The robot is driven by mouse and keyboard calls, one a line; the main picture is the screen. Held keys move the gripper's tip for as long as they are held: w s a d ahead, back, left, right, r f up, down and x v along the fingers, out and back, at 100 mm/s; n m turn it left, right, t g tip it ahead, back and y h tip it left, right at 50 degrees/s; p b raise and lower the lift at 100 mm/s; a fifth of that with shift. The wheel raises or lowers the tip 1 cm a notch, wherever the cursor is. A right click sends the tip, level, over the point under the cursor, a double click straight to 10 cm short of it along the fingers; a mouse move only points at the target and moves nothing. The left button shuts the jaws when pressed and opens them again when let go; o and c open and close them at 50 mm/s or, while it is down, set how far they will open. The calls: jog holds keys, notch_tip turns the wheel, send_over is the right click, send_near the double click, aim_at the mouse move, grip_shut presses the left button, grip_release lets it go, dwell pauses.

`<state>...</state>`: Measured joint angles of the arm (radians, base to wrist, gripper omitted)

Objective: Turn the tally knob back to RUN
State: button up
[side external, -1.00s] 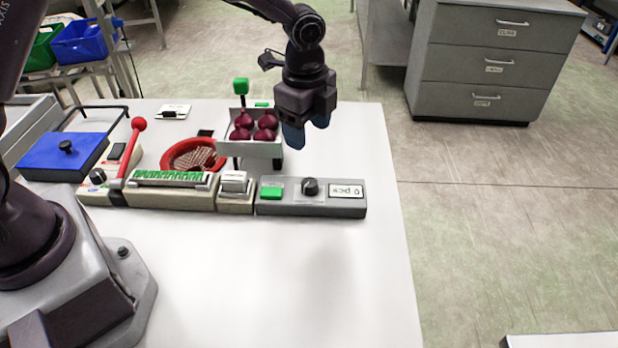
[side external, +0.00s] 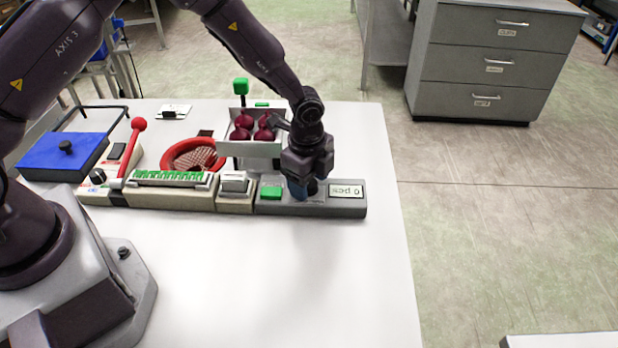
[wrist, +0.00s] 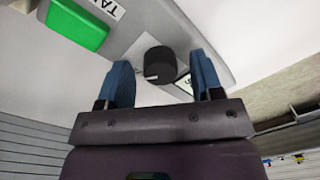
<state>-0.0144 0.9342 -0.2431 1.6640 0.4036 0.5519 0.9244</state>
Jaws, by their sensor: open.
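The black tally knob (wrist: 160,66) shows in the wrist view on the grey tally box (side external: 268,208). A pale pointer mark is on the side of the knob. My gripper (wrist: 163,82) is open, with its blue fingertips on either side of the knob; I cannot tell whether they touch it. In the side view my gripper (side external: 302,190) is low over the box and mostly hides the knob. The counter display (side external: 346,191) reads 0 pcs. A green button (side external: 271,192) is left of the knob. The RUN label cannot be read.
A white bin of dark red onions (side external: 250,146) stands close behind the box. To the left are a green-toothed clipper bar (side external: 168,178), a red-knobbed lever (side external: 138,125), a red ring with netting (side external: 192,155) and a blue lidded box (side external: 62,150). The front table is clear.

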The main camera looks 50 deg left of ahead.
jog(key=c, duration=0.9)
jog(key=shift+n, duration=0.3)
jog(key=n, duration=1)
jog(key=shift+y, duration=0.3)
jog(key=shift+n, duration=1.6)
